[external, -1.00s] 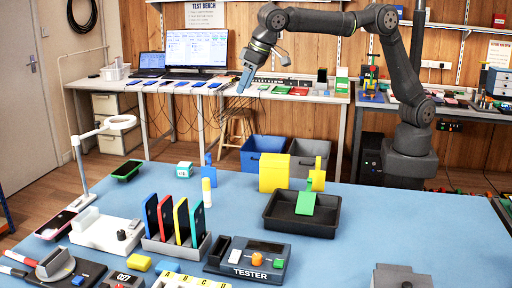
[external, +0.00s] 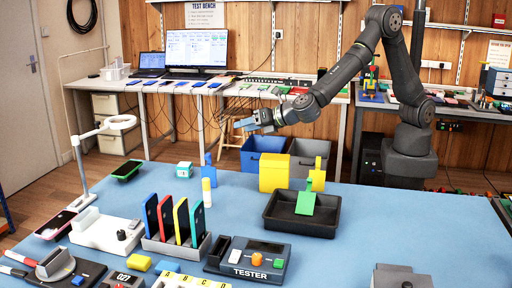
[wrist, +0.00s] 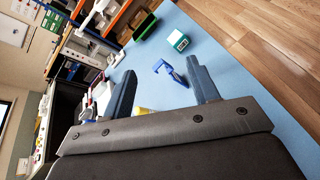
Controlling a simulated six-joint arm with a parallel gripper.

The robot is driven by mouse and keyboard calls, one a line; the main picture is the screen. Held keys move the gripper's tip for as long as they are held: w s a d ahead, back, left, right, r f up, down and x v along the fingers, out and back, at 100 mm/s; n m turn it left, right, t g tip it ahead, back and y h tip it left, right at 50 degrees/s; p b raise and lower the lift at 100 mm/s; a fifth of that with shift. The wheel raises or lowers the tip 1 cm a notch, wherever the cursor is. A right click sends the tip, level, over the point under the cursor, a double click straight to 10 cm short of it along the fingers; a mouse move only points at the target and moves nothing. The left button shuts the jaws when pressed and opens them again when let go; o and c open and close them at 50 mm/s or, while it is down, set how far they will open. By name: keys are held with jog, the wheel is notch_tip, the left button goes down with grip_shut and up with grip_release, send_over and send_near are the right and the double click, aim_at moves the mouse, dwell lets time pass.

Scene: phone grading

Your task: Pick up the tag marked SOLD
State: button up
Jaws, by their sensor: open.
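No SOLD lettering is readable in either view. Three tag-like pieces with narrow tops show: a blue tag (external: 208,168) standing at the far edge of the blue table, a yellow tag (external: 317,180) beside the yellow block, and a green tag (external: 305,203) leaning in the black tray (external: 283,226). My gripper (external: 243,124) is above the table's far side, above and right of the blue tag in the external view. In the wrist view my gripper (wrist: 163,80) is open and empty, with the blue tag (wrist: 168,72) showing beyond and between its fingers.
A yellow block (external: 273,173) stands behind the tray. A teal-and-white cube (external: 184,169), a phone rack (external: 176,243) and a tester (external: 247,259) are nearby. The table's right side is mostly clear.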

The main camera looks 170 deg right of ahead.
jog(key=w+a+f+n+t, duration=0.2)
jog(key=a+f+n, duration=0.15)
jog(key=n, duration=0.35)
send_near(208, 155)
jog(key=x, duration=0.5)
jog(key=shift+n, duration=0.3)
jog(key=shift+s+x, duration=0.2)
jog(key=shift+x, duration=2.5)
jog(key=shift+f, duration=0.1)
jog(key=shift+c, duration=0.2)
grip_shut()
